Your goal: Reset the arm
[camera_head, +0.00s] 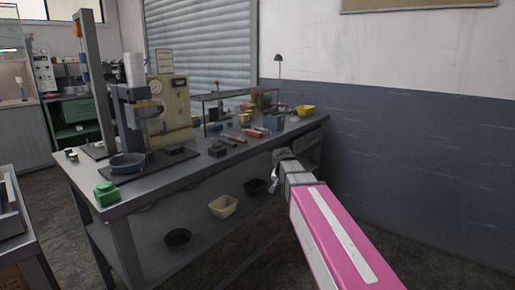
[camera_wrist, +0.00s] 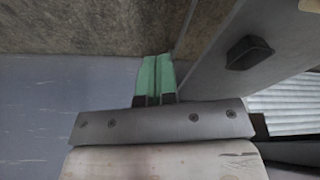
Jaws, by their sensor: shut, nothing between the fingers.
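My arm reaches in from the lower right in the head view, with a pink link leading to my gripper (camera_head: 275,183). The gripper is in front of the workbench's near edge, toward its right end, apart from the things on top. In the wrist view, the green fingers of my gripper (camera_wrist: 155,80) are together, with nothing between them. The fingertips are too small to make out in the head view.
A wall (camera_head: 420,150) stands at right.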

